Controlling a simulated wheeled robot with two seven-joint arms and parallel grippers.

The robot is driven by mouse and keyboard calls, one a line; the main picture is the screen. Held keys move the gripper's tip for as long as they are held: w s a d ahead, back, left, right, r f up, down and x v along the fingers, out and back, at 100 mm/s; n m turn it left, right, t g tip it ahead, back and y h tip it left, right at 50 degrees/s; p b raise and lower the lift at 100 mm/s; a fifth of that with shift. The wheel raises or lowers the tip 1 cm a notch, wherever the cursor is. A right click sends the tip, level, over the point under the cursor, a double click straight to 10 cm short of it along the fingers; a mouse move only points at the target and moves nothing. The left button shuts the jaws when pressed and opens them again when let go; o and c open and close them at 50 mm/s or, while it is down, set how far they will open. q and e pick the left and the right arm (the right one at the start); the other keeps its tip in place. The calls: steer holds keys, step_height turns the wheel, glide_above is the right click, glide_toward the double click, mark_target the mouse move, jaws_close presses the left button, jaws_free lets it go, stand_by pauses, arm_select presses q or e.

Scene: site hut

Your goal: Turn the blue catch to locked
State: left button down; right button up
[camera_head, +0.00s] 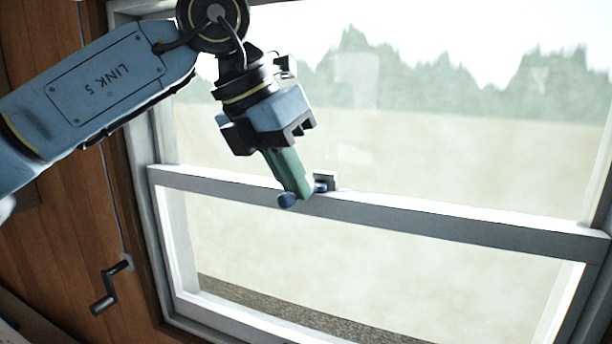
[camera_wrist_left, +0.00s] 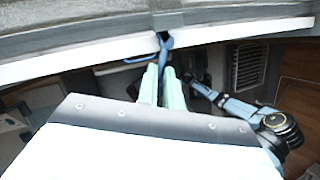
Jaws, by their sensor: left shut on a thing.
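The blue catch (camera_head: 287,200) sits on the middle rail of the window; its dark blue knob shows just left of my fingertips, and another part of it shows to their right. My left gripper (camera_head: 303,194) has green fingers and is shut on the catch at the rail. In the left wrist view the green fingertips (camera_wrist_left: 162,75) meet the blue catch (camera_wrist_left: 165,42) at the white rail. The fingers hide the middle of the catch, so I cannot tell its exact angle. My right gripper is not clearly seen in either view.
The window's middle rail (camera_head: 440,222) runs across the view, with glass above and below. A dark crank handle (camera_head: 107,288) hangs on the wooden wall at lower left. A small keeper block (camera_head: 325,178) stands on the rail just behind the fingers. A vent (camera_wrist_left: 248,64) shows in the wrist view.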

stand_by(0.5)
arm_select(q)
steer(key=c, duration=1.5)
jaws_free()
steer(key=shift+c, duration=0.2)
steer(key=s+a+r+b, duration=0.1)
steer(key=a, duration=0.5)
steer(key=s+a+r+b, duration=0.1)
steer(key=s+a+b, duration=0.1)
steer(key=a, duration=0.5)
steer(key=shift+r, duration=0.35)
steer(key=shift+s, duration=0.1)
